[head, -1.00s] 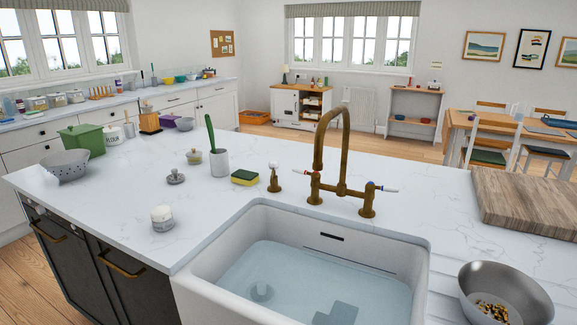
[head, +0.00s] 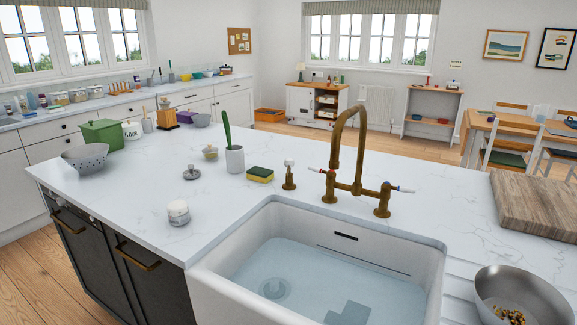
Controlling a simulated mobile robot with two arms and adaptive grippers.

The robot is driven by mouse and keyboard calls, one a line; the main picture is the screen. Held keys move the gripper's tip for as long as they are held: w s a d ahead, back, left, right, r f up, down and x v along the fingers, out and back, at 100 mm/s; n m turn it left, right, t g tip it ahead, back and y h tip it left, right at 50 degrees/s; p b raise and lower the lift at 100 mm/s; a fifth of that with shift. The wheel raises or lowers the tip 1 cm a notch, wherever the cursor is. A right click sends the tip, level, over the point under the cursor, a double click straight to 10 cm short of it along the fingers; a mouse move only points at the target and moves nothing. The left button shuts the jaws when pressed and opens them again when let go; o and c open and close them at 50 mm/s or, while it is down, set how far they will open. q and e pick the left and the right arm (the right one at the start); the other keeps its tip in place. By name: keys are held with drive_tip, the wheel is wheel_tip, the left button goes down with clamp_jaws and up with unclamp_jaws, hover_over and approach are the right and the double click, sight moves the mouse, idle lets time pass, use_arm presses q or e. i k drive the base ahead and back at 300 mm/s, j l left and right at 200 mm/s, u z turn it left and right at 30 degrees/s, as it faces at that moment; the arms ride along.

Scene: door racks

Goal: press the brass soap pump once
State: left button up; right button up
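The brass soap pump (head: 289,177) stands upright on the white marble counter, behind the sink's back rim. It has a brass body and a pale top. The brass faucet (head: 357,165) with its two handles stands just to its right. A yellow and green sponge (head: 260,174) lies just to its left. Neither of my grippers shows in the head view.
The white sink (head: 222,299) in front of the pump holds water. A cup with a green-handled brush (head: 235,160), a small lidded jar (head: 179,212) and a grey colander (head: 86,158) stand to the left. A metal bowl (head: 485,291) and wooden board (head: 545,204) are at the right. The front-left counter is mostly clear.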

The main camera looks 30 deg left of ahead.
sight(288, 162)
drive_tip(key=i+j, duration=0.1)
drive_tip(key=j, duration=0.35)
drive_tip(key=i+j+z, duration=0.1)
drive_tip(key=j, duration=0.75)
drive_tip(key=i+z, duration=0.05)
drive_tip(key=i, duration=0.05)
